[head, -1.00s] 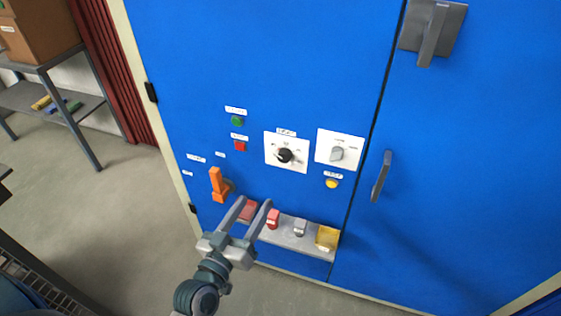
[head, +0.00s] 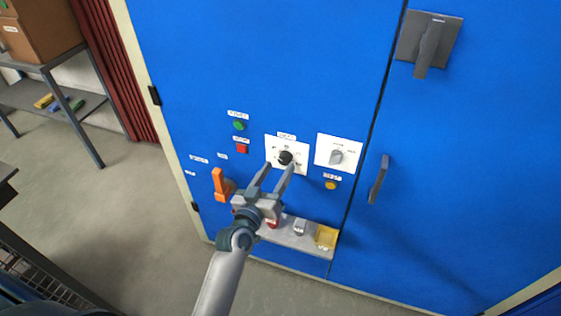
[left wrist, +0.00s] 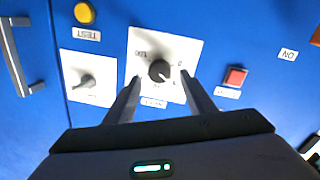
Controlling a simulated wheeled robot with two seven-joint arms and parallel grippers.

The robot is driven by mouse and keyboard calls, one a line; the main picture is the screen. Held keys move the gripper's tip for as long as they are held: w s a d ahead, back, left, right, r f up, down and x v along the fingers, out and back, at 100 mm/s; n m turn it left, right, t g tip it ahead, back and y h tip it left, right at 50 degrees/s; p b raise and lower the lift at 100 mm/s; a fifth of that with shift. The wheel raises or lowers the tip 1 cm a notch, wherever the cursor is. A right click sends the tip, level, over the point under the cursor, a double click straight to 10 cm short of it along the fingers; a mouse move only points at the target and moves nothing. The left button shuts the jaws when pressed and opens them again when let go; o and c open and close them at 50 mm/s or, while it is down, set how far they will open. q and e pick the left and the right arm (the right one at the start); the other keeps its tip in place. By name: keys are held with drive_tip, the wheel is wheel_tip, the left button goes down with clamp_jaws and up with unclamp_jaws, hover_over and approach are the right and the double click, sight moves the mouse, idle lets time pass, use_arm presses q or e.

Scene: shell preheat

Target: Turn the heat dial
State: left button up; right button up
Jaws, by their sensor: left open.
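The heat dial is a round black knob (head: 286,157) on a white square plate on the blue cabinet door. It also shows in the left wrist view (left wrist: 159,71), where the picture is upside down. My left gripper (head: 279,168) is open, with its two fingers pointing at the plate just below the knob in the head view. In the left wrist view the fingers (left wrist: 160,80) lie on either side of the knob's lower edge. I cannot tell whether they touch the plate. My right gripper is not in view.
A grey selector knob (head: 337,157) on a white plate is right of the dial. A green button (head: 239,125), red button (head: 241,148), yellow button (head: 330,184) and orange handle (head: 220,185) surround it. A shelf (head: 288,236) with small blocks is below. Door handles (head: 379,179) protrude at right.

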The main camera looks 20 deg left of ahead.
sight(283, 161)
use_arm(q)
drive_tip(key=shift+w+d, duration=0.15)
drive_tip(key=shift+w, duration=1.35)
drive_tip(key=c, duration=1)
drive_tip(key=shift+c, duration=0.2)
drive_tip(key=shift+n, duration=0.4)
drive_tip(key=n, duration=0.5)
drive_tip(key=shift+f+n, duration=0.1)
drive_tip(key=shift+n, duration=0.2)
drive_tip(key=n, duration=0.6)
drive_tip(key=shift+f+t, duration=0.1)
drive_tip(key=shift+t, duration=0.3)
drive_tip(key=shift+y, duration=0.3)
